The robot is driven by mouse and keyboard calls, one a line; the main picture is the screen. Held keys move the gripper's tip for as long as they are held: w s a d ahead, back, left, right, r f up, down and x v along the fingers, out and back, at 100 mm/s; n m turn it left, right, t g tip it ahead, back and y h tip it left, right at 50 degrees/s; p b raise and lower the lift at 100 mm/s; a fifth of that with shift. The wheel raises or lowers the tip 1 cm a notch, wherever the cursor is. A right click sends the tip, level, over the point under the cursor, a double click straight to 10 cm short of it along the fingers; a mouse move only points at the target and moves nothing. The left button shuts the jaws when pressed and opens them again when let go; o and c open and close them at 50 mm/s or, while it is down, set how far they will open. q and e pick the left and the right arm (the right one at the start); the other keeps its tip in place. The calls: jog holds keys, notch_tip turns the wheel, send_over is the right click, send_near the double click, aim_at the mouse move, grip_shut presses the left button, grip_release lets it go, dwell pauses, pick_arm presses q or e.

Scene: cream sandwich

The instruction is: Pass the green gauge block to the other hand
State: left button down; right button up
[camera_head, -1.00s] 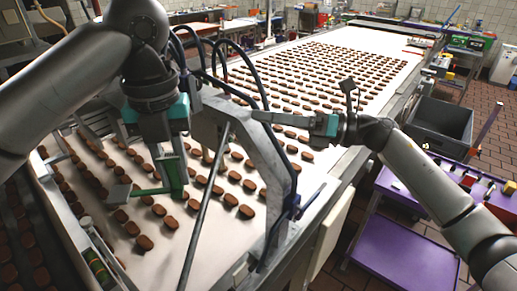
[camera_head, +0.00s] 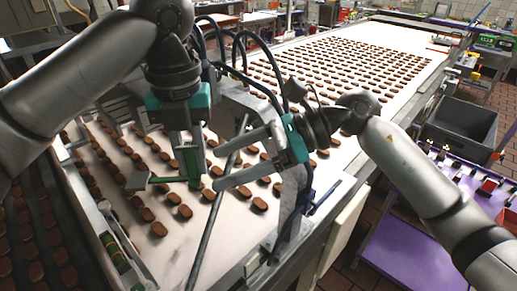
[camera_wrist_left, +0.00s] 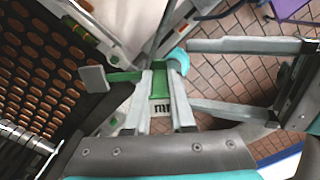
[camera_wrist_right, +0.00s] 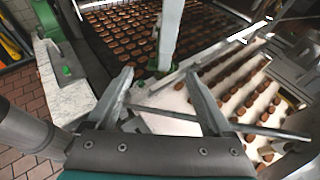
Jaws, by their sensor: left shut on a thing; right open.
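The green gauge block (camera_head: 163,180) has a thin green bar with a grey plate at its left end. My left gripper (camera_head: 188,172) points down and is shut on the block above the conveyor. The left wrist view shows the green block (camera_wrist_left: 160,84) between the left fingers, its bar reaching left to the grey plate. My right gripper (camera_head: 216,168) is open and empty, its fingers pointing left at the block. In the left wrist view the right fingertips (camera_wrist_left: 189,76) are just right of the block, apparently apart from it. In the right wrist view the right fingers (camera_wrist_right: 160,88) are spread.
A white conveyor (camera_head: 170,262) carrying rows of brown cream sandwiches lies below. A grey metal arch (camera_head: 290,195) with dark hoses stands close under my right gripper. A dark grey bin (camera_head: 458,125) and a purple cart (camera_head: 400,250) stand at the right.

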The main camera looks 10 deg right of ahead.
jog(key=shift+x, duration=1.95)
jog(key=shift+c, duration=0.2)
grip_shut()
pick_arm(q)
jog(key=c, duration=0.7)
grip_release()
jog(key=shift+r, duration=0.1)
